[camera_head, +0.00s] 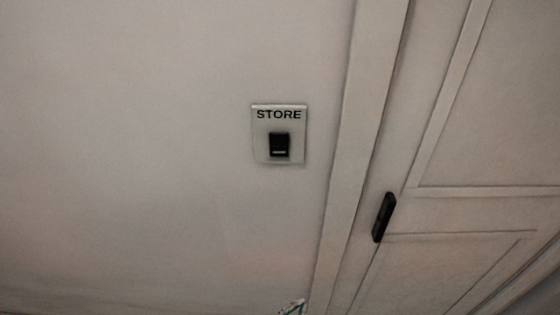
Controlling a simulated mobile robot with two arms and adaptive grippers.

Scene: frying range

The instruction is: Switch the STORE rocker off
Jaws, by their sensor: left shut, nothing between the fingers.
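The STORE switch plate (262,150) is fixed to the wall in the middle of the head view. Its label reads STORE in dark letters. The black rocker (279,145) sits in the plate below the label, with a light mark near its lower end. My left gripper (292,307) shows only as a small tip at the bottom edge of the view. It is shut and empty, below the plate in the picture and apart from it. Most of this gripper is cut off by the frame. My right gripper is not in view.
A panelled door (455,210) with a black handle (384,217) is to the right of the switch. A raised door frame (352,150) runs between the door and the plate. The wall (130,150) to the left is bare.

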